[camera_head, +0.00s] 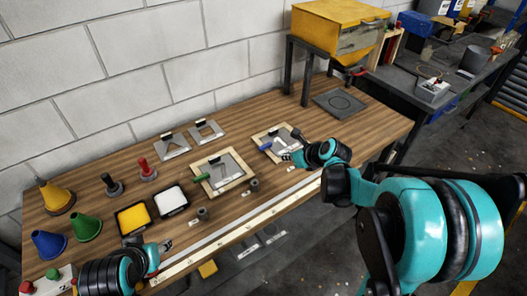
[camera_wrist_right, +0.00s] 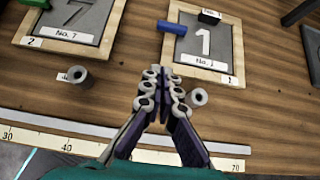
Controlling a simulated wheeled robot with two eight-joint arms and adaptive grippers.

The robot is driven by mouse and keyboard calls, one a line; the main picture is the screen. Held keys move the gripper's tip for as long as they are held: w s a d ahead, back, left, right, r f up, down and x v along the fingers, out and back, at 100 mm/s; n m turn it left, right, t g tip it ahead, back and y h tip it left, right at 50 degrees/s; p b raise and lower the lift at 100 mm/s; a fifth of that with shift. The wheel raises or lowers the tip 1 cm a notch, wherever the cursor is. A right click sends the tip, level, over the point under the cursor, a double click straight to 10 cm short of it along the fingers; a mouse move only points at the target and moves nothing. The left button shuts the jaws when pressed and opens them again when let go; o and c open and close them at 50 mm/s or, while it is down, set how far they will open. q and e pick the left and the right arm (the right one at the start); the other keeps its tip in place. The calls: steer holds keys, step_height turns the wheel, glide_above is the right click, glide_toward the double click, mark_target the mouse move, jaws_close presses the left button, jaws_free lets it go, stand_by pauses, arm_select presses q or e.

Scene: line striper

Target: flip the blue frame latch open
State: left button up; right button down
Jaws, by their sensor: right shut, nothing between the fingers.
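The blue latch (camera_head: 265,146) lies at the left side of the wooden frame (camera_head: 257,135) around the grey number 1 stencil plate. In the right wrist view the blue latch (camera_wrist_right: 172,27) is a short bar reaching across the frame's left edge toward the plate (camera_wrist_right: 203,42). My right gripper (camera_head: 290,156) is over the front part of this frame; in the right wrist view it (camera_wrist_right: 165,78) is shut and empty, its tips just below the latch with a visible gap. My left gripper (camera_head: 157,254) is low at the table's front left; its fingers are unclear.
A second frame (camera_head: 240,182) with a green latch (camera_head: 201,178) and a number 7 plate lies to the left. Small dark cylinders (camera_wrist_right: 76,76) (camera_wrist_right: 198,97) stand near the frames. A ruler strip (camera_head: 240,229) runs along the front edge. Paint trays and cones stand left.

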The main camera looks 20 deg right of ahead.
mark_target(265, 147)
steer(key=b+x, duration=0.3)
steer(key=x, duration=0.7)
steer(key=shift+s+b, duration=0.1)
steer(key=shift+b, duration=0.2)
arm_select(q)
step_height(265, 147, down, 4)
steer(key=shift+f+b, duration=0.2)
steer(key=shift+b, duration=0.25)
arm_select(e)
steer(key=w, duration=0.1)
steer(key=w+a, duration=0.1)
steer(key=w, duration=0.1)
steer(key=shift+f, duration=0.1)
arm_select(q)
steer(key=shift+f, duration=0.1)
arm_select(e)
steer(key=shift+w+a, duration=0.2)
steer(key=shift+w, duration=0.25)
arm_select(q)
steer(key=shift+w, duration=0.2)
